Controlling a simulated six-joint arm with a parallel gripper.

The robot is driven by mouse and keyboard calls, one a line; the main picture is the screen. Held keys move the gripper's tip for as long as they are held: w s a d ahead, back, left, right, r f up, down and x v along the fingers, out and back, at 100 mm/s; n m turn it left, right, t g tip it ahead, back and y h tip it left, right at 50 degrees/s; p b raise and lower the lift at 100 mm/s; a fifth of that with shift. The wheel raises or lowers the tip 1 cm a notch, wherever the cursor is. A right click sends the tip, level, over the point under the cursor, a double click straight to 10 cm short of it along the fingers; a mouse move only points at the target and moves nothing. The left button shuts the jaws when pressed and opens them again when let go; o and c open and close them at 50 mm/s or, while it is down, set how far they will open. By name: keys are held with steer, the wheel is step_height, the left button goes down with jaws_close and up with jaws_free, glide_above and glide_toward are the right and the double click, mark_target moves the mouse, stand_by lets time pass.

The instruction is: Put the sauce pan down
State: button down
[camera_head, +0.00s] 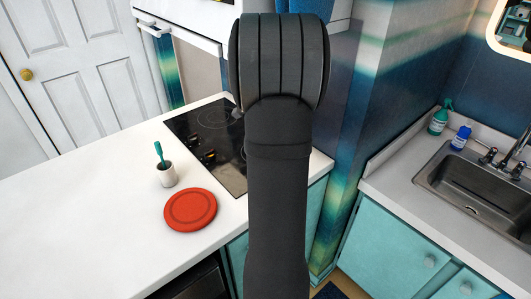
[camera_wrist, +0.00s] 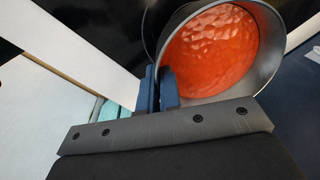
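The sauce pan (camera_wrist: 262,82) is in the wrist view, with a grey metal wall and a dimpled orange inside. My gripper (camera_wrist: 160,76) has two blue fingers close together at the pan's left rim, one on each side of the wall. The pan is tilted in this view, its opening facing the camera. Dark surface shows behind it; I cannot tell whether the pan touches anything. In the head view my arm hides the gripper and most or all of the pan. The black cooktop (camera_head: 205,130) is partly hidden behind my arm.
A red plate (camera_head: 190,210) and a white cup (camera_head: 166,175) with a teal utensil stand on the white counter (camera_head: 90,215), left of the cooktop. The counter's left part is clear. A sink (camera_head: 480,180) and two bottles are at the right, and a wall stands behind my arm.

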steer(key=shift+w+a+f, duration=0.2)
steer(key=shift+a+f, duration=0.1)
steer(key=shift+a, duration=0.1)
steer(key=shift+f, duration=1.9)
steer(key=shift+f, duration=0.15)
steer(key=c, duration=1.6)
jaws_free()
steer(key=r, duration=0.7)
steer(key=shift+s+d+r, duration=0.1)
steer(key=shift+s+r, duration=0.25)
steer(key=shift+s, duration=0.05)
